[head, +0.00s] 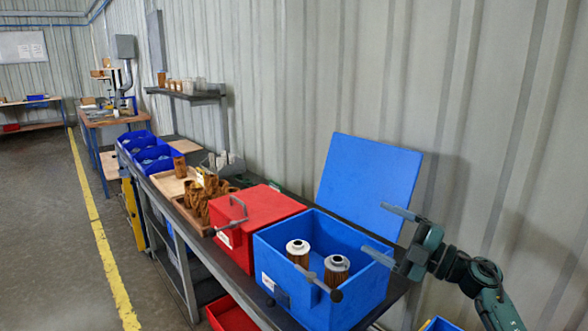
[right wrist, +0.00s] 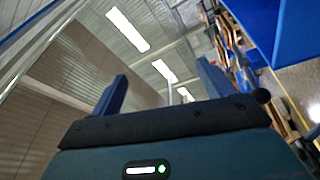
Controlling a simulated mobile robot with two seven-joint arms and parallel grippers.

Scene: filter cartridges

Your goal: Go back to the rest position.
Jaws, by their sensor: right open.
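My right gripper (head: 388,233) is open and empty, with its two blue fingers spread, at the right of the head view beside and above the blue box. Its fingers also show in the right wrist view (right wrist: 160,90), with nothing between them and the ceiling lights behind. The open blue box (head: 270,262) holds two filter cartridges, one at the left (head: 298,252) and one at the right (head: 337,270), both upright with pale tops. My left gripper is not in view.
A blue lid (head: 369,180) leans against the wall behind the box. A closed red box (head: 258,212) with a handle stands left of it. Beyond are a wooden tray (head: 187,212) with brown cartridges and blue bins (head: 152,152). The floor at left is clear.

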